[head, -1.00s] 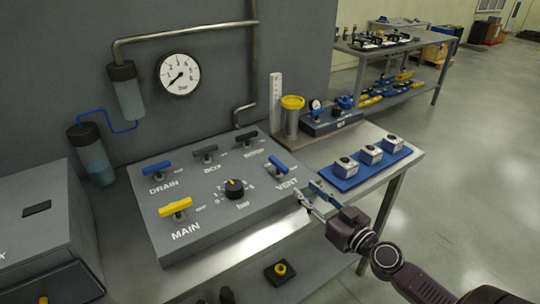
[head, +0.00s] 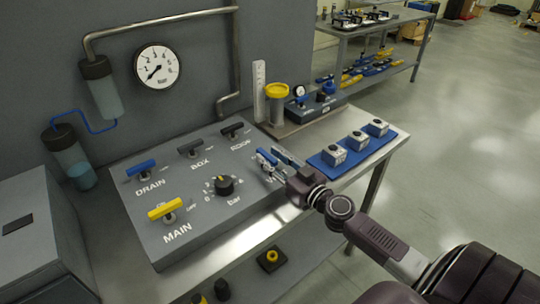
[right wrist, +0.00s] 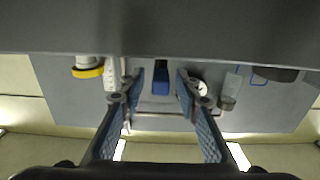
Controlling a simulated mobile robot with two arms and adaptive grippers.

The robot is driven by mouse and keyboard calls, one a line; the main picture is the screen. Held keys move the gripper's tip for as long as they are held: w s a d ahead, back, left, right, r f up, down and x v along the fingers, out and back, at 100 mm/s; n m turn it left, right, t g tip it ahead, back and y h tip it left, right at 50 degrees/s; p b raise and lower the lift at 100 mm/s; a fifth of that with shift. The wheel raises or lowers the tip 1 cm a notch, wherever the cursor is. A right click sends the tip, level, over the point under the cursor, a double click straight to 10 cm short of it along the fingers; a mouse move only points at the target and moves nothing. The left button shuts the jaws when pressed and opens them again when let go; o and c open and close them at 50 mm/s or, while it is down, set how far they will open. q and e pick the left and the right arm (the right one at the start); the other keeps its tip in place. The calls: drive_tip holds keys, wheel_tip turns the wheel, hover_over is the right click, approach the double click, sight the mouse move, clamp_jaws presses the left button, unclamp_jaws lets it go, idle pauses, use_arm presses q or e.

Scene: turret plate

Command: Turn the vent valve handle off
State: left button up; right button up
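The vent valve handle (head: 266,156) is a blue bar at the right side of the grey sloped panel (head: 205,232). My right gripper (head: 277,164) is right at it and partly covers it and its lettering. In the right wrist view the blue handle (right wrist: 159,82) shows between the two spread fingers, with a gap on each side. The gripper is open, and I see no clear contact. The handle's exact angle is hard to tell. My left gripper is not in view.
On the panel are the blue DRAIN handle (head: 141,168), two dark handles, the yellow MAIN handle (head: 165,208) and a black dial (head: 224,185). A gauge (head: 156,66) hangs behind. A blue mat (head: 328,169) with white-topped blocks lies right of the gripper.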

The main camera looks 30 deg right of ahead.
drive_tip(key=shift+w, duration=0.15)
clamp_jaws()
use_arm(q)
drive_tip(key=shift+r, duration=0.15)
